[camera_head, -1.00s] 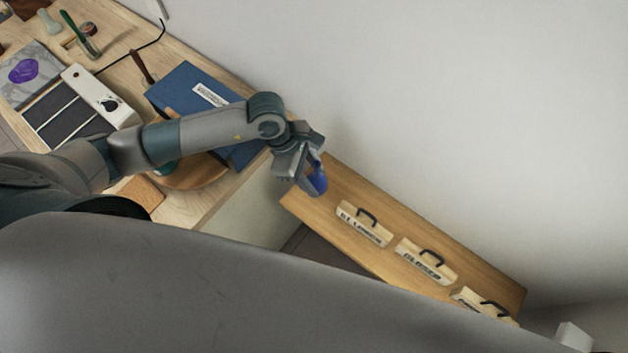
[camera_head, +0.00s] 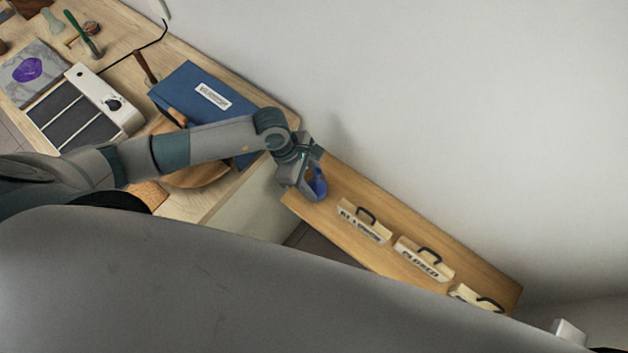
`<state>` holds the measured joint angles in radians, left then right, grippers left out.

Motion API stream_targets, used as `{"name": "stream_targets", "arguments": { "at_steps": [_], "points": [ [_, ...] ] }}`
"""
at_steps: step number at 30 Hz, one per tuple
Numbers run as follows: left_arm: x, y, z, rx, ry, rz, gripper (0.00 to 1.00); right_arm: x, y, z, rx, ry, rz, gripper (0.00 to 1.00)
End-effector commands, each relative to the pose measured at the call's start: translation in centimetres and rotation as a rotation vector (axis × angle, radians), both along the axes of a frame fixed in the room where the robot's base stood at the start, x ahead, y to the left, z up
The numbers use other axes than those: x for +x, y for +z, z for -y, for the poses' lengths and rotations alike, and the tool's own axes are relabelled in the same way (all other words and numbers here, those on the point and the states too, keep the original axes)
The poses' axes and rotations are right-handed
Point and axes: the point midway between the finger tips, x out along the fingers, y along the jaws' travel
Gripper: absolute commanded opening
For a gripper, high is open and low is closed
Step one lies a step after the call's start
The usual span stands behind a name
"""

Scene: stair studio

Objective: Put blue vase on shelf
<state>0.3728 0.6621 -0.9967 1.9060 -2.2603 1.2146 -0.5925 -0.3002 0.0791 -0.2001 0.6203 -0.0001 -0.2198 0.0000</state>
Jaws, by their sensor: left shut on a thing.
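The blue vase (camera_head: 318,185) is at the left end of the wooden shelf (camera_head: 390,218), partly hidden by my left gripper (camera_head: 308,183). My left gripper is shut on it. The vase is over the shelf board, close to its surface. I cannot tell whether its base touches the board. My right gripper is not in view.
Several wooden signs with black handles, one of them the middle sign (camera_head: 424,260), stand along the shelf to the right. A desk (camera_head: 215,196) at left holds a blue binder (camera_head: 200,92) and a white device (camera_head: 104,98). A white wall rises behind the shelf.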

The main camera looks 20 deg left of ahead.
Motion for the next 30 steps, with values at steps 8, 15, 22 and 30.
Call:
{"name": "stream_targets", "arguments": {
  "at_steps": [8,15,22,30],
  "points": [
    [0.0,-0.2,0.0,0.000,0.000,0.000,0.61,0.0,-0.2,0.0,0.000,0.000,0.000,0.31],
    [0.0,-0.1,0.0,0.000,0.000,0.000,0.61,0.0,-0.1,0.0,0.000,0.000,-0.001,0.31],
    [0.1,0.7,-0.4,-0.001,0.000,0.002,0.61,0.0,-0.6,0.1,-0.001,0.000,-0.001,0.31],
    [0.0,4.2,-2.0,0.000,-0.001,0.005,0.61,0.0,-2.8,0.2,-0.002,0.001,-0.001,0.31]
  ]
}}
